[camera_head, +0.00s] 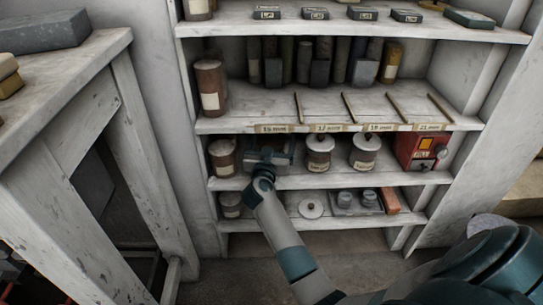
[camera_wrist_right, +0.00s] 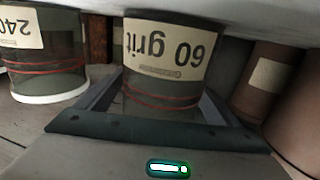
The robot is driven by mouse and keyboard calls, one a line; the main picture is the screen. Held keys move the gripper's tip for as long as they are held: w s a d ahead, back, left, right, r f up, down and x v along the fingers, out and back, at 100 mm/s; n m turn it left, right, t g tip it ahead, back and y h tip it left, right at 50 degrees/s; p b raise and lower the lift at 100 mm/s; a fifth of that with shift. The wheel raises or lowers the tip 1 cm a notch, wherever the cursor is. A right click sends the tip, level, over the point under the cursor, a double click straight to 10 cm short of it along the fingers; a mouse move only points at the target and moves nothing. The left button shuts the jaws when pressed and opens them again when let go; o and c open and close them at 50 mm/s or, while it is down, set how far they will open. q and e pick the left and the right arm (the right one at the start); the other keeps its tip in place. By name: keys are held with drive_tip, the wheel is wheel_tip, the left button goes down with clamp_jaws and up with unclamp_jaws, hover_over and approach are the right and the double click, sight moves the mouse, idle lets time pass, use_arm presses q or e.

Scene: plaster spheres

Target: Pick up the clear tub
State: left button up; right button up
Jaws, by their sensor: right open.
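A clear-walled tub with dark contents, red bands and a cream "60 grit" label (camera_wrist_right: 165,55) appears upside down in the right wrist view. My right gripper (camera_wrist_right: 160,100) has its jaws open, one on each side of this tub. I cannot tell whether they touch it. In the head view my right gripper (camera_head: 268,160) reaches into the third shelf of the white rack and largely hides the tub. A similar tub labelled "240" (camera_wrist_right: 45,55) stands beside it in the wrist view. My left gripper is not in view.
A brown jar (camera_head: 222,157) stands left of my gripper. Two lidded jars (camera_head: 319,153) (camera_head: 365,151) and a red box (camera_head: 421,148) stand to the right. The shelf board above (camera_head: 230,122) hangs close over the gripper. A workbench (camera_head: 70,75) is at left.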

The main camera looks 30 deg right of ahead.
sight(269, 144)
idle(0.4)
drive_tip(key=c, duration=1.2)
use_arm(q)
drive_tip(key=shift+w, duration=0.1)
use_arm(e)
drive_tip(key=shift+r, duration=0.2)
